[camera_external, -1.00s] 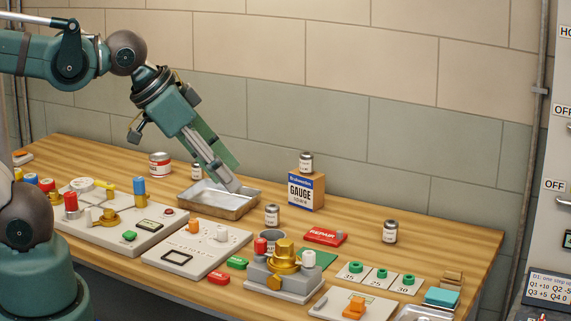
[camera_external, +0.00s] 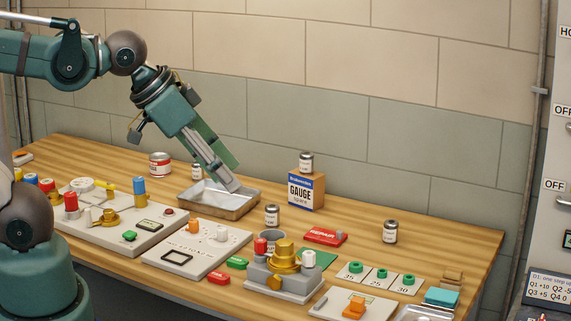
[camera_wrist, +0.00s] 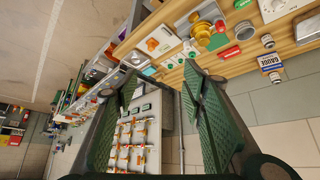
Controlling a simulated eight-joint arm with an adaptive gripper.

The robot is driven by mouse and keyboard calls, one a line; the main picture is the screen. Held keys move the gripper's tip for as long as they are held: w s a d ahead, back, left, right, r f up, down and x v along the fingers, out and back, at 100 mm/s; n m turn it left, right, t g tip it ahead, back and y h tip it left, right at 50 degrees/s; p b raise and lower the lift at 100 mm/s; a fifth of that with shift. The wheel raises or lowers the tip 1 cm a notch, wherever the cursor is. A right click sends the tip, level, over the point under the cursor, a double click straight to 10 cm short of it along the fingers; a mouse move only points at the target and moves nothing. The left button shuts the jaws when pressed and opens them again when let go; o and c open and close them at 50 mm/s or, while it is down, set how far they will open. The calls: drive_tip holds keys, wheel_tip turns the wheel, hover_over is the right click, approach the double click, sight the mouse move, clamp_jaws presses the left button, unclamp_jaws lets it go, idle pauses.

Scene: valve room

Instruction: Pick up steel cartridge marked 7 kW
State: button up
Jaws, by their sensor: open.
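Several small steel cartridges with pale labels stand on the wooden bench. One cartridge (camera_external: 306,162) is on top of the gauge box. Another cartridge (camera_external: 272,215) stands in front of that box, a third (camera_external: 390,232) further right, and a smaller one (camera_external: 196,171) behind the metal tray. Their lettering is too small to read, so I cannot tell which is marked 7 kW. My gripper (camera_external: 236,187) points down above the tray, apart from every cartridge. In the wrist view my gripper (camera_wrist: 160,90) is open, with nothing between its fingers.
The metal tray (camera_external: 242,208) lies under my gripper. The gauge box (camera_external: 306,190) stands right of it. A red-labelled can (camera_external: 160,165) is behind left. Control panels (camera_external: 130,237) and a grey valve block (camera_external: 283,282) fill the front. The right rear bench is mostly clear.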

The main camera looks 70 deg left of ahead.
drive_tip(key=w+a+r+n+g+y, duration=0.1)
drive_tip(key=w+a+r+n, duration=0.15)
drive_tip(key=w+a, duration=0.55)
drive_tip(key=w+a+r+n+g+y, duration=0.1)
drive_tip(key=w+a+n, duration=0.2)
drive_tip(key=w+a, duration=0.5)
drive_tip(key=w+a+f+n+g+b, duration=0.1)
drive_tip(key=w+a+f+n, duration=0.1)
drive_tip(key=a, duration=1)
drive_tip(key=w+a+f+n+g, duration=0.2)
drive_tip(key=a+n, duration=0.1)
drive_tip(key=a, duration=0.9)
drive_tip(key=n+g+h+b, duration=0.1)
drive_tip(key=n+g+h, duration=0.1)
drive_tip(key=n, duration=0.6)
hover_over(198, 171)
drive_tip(key=a, duration=0.2)
wheel_tip(198, 171, down, 25)
drive_tip(key=shift+w+d, duration=0.1)
drive_tip(key=shift+d, duration=0.05)
drive_tip(key=shift+f, duration=0.1)
